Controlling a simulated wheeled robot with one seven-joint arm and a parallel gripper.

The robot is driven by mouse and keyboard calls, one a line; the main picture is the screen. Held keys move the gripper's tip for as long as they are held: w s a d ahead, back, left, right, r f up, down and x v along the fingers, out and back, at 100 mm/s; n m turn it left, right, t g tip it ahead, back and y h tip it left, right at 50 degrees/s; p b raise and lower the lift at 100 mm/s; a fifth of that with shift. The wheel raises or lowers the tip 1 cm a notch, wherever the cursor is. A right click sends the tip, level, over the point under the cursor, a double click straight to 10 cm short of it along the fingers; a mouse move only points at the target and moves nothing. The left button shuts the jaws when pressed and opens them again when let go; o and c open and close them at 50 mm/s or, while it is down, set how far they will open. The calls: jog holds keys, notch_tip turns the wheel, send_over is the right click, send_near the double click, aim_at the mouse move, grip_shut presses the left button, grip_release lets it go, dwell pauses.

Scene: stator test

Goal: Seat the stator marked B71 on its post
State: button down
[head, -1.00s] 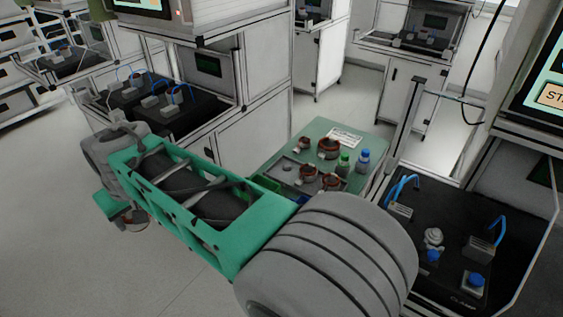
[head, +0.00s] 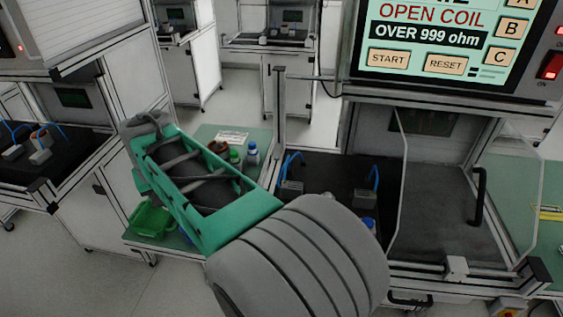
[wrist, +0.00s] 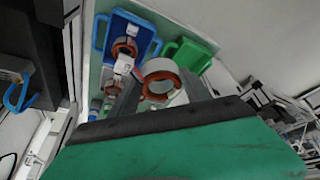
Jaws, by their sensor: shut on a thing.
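A stator (wrist: 159,68), a pale ring with copper windings, sits between the fingers of my gripper (wrist: 160,88) in the wrist view. My gripper is shut on it. A white tag (wrist: 123,64) shows beside it, its marking too small to read, so I cannot tell whether this is B71. A second stator (wrist: 125,47) lies in a blue tray (wrist: 145,43). In the head view my arm hides the gripper and the held stator. A copper stator (head: 218,148) stands on the green table (head: 205,132). The post is hidden, probably behind my arm.
A test station's black bed (head: 330,170) has clamps with blue hoses and a clear guard (head: 400,190) with a black handle. Its screen (head: 430,40) reads OPEN COIL, OVER 999 ohm. Bottles (head: 252,153) and a green tray (head: 150,218) are on the green table. Floor is free at lower left.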

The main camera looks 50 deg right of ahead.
jog(key=s+d+m+g+h, duration=0.1)
jog(key=s+d+m, duration=0.4)
jog(key=d, duration=0.5)
jog(key=s+d+m+g+h, duration=0.15)
jog(key=s+d+m, duration=0.35)
jog(key=d, duration=0.6)
jog(key=s+d+m+g, duration=0.3)
jog(key=s+d+m, duration=0.55)
jog(key=s, duration=0.75)
jog(key=shift+n, duration=0.95)
jog(key=shift+w+b+x, duration=0.2)
jog(key=shift+b+x, duration=0.6)
jog(key=shift+x, duration=0.25)
jog(key=shift+w+b+x, duration=0.2)
jog(key=shift+b+x, duration=0.6)
jog(key=shift+x, duration=0.2)
jog(key=shift+a, duration=0.1)
jog(key=shift+f, duration=0.2)
jog(key=shift+f+b, duration=1.1)
jog(key=shift+b, duration=0.05)
